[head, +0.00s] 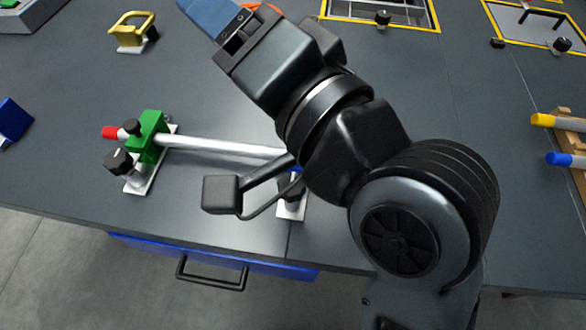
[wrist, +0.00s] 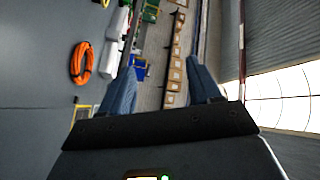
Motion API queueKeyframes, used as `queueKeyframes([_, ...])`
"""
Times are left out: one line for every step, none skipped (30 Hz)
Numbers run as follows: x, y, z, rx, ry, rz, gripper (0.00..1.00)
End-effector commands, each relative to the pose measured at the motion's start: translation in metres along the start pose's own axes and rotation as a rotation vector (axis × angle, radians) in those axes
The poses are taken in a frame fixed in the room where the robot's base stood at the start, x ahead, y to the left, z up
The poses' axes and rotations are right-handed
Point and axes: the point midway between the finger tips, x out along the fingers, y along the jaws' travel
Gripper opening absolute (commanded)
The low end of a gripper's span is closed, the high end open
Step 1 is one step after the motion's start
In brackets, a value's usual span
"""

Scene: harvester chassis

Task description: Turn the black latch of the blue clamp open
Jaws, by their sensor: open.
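The blue clamp (head: 298,172) shows only as a sliver in the head view, below my arm at the right end of a white rod. Its white base plate (head: 291,210) sticks out beneath. My arm hides most of the clamp, and I cannot make out its black latch. My gripper, with blue fingers (head: 210,14), is at the top of the head view, far from the clamp and partly cut off by the edge. In the wrist view its two fingers (wrist: 160,82) are spread apart with nothing between them. The clamp is not seen in the wrist view.
A green clamp (head: 152,136) with black knobs holds the white rod (head: 220,146) at its left end. A yellow handle (head: 132,30) stands at the upper left of the dark worktop. Yellow-framed openings (head: 400,18) lie at the top. An orange coil (wrist: 81,63) shows in the wrist view.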

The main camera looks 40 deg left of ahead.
Motion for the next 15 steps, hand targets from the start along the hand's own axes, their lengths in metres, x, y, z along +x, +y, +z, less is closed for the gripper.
queueKeyframes([0.009,-0.01,0.006,-0.02,-0.071,-0.003,0.63])
queueKeyframes([0.013,-0.015,0.01,-0.026,-0.111,-0.001,0.63])
queueKeyframes([0.018,-0.019,0.018,-0.033,-0.168,0.005,0.63])
queueKeyframes([0.021,-0.023,0.023,-0.039,-0.211,0.011,0.63])
queueKeyframes([0.023,-0.025,0.028,-0.048,-0.252,0.02,0.63])
queueKeyframes([0.026,-0.029,0.036,-0.058,-0.308,0.034,0.63])
queueKeyframes([0.028,-0.03,0.041,-0.067,-0.348,0.047,0.63])
queueKeyframes([0.029,-0.031,0.046,-0.075,-0.389,0.063,0.63])
queueKeyframes([0.03,-0.032,0.053,-0.087,-0.443,0.086,0.63])
queueKeyframes([0.03,-0.032,0.058,-0.097,-0.481,0.106,0.63])
queueKeyframes([0.03,-0.032,0.063,-0.107,-0.52,0.126,0.63])
queueKeyframes([0.029,-0.031,0.069,-0.122,-0.57,0.158,0.63])
queueKeyframes([0.027,-0.029,0.073,-0.134,-0.607,0.185,0.63])
queueKeyframes([0.026,-0.027,0.076,-0.144,-0.643,0.212,0.63])
queueKeyframes([0.023,-0.024,0.081,-0.159,-0.689,0.252,0.63])
